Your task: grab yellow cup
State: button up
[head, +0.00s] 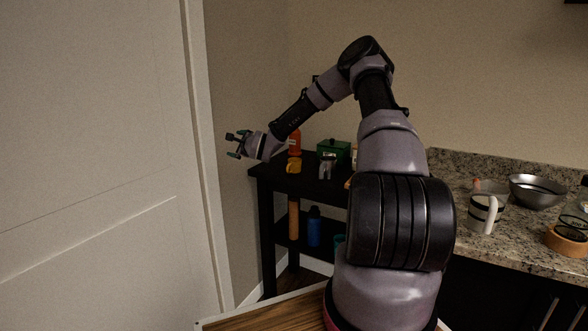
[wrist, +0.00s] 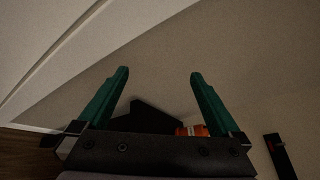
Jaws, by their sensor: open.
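A small yellow object (head: 293,166), which looks like the yellow cup, sits on top of the black shelf unit (head: 262,171) near its left end in the head view. My gripper (head: 232,145) is in the air left of the shelf, pointing left toward the white door and wall. It is apart from the yellow object. In the wrist view my gripper (wrist: 160,73) has its two green fingers spread, with nothing between them. I cannot pick out the yellow object in the wrist view.
An orange bottle (head: 295,142), a green box (head: 334,151) and a grey object (head: 326,165) stand by the yellow object. A blue bottle (head: 314,227) is on the lower shelf. A striped mug (head: 484,213) and metal bowl (head: 537,191) are on the granite counter at right.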

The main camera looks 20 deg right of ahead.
jog(key=w+d+f+m+t+h, duration=0.25)
jog(key=d+f+m+h, duration=0.3)
jog(key=d+m, duration=0.45)
jog(key=m+g+h, duration=0.3)
jog(key=m+h, duration=0.5)
jog(key=m, duration=0.2)
send_near(295, 160)
jog(key=shift+d+r+y, duration=0.25)
jog(key=shift+d+r, duration=0.2)
jog(key=shift+r, duration=0.15)
jog(key=shift+x, duration=3.15)
jog(key=shift+c, duration=0.3)
